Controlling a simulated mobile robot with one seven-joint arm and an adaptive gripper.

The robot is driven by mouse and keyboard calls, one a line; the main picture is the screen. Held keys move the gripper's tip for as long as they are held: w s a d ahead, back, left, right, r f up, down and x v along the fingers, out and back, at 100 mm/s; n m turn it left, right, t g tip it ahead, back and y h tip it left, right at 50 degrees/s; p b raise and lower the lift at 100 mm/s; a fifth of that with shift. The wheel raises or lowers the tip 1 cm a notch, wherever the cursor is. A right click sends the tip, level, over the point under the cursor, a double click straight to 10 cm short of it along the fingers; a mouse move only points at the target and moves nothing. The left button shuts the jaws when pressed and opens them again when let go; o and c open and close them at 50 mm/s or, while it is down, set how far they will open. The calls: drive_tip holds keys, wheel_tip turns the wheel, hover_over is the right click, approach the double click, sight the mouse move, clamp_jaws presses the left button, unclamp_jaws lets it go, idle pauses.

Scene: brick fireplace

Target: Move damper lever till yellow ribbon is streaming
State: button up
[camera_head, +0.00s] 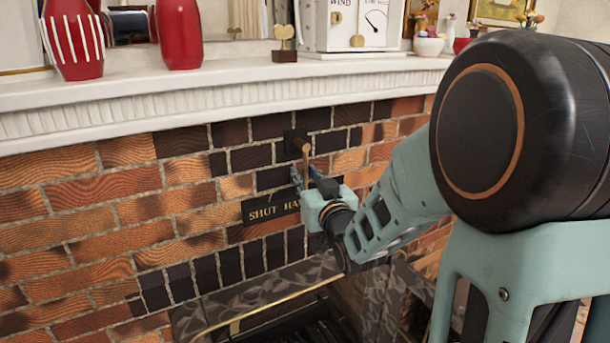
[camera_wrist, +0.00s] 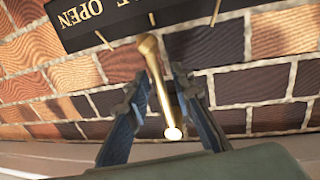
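The brass damper lever (camera_head: 306,160) hangs from a dark square mount (camera_head: 296,141) on the brick fireplace, its lower part partly hidden by my gripper. In the wrist view the lever (camera_wrist: 158,85) runs between my two fingers, with a visible gap on either side. My gripper (camera_head: 311,177) is open around the lever, close to the bricks; its fingers also show in the wrist view (camera_wrist: 160,72). A black plaque (camera_head: 256,211) reads "SHUT HA...", the rest hidden by my gripper; in the wrist view the plaque (camera_wrist: 145,22) shows "OPEN". I see no yellow ribbon.
The white mantel (camera_head: 200,104) runs above, holding red vases (camera_head: 72,40), a small heart-shaped ornament (camera_head: 285,42), a white box with dials (camera_head: 352,25) and flower pots. Below is the dark marble surround (camera_head: 250,295) of the firebox. My arm covers the right side.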

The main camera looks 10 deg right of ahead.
clamp_jaws()
drive_tip(key=b, duration=0.1)
drive_tip(key=n+b, duration=0.1)
drive_tip(key=b, duration=0.1)
drive_tip(key=shift+w+d+f, duration=0.15)
drive_tip(key=shift+d+f, duration=0.1)
drive_tip(key=shift+d, duration=0.15)
drive_tip(key=shift+w+d+r+n+t+b, duration=0.15)
drive_tip(key=shift+d+r+n+t+b, duration=0.2)
drive_tip(key=shift+n+b, duration=0.65)
drive_tip(key=shift+w+d+r+n+t+b, duration=0.1)
drive_tip(key=shift+d+n+b, duration=0.5)
drive_tip(key=shift+b, duration=0.65)
drive_tip(key=shift+w+d+r+n+t+b, duration=0.15)
drive_tip(key=shift+d+r+n+b, duration=0.1)
drive_tip(key=shift+n+b, duration=0.8)
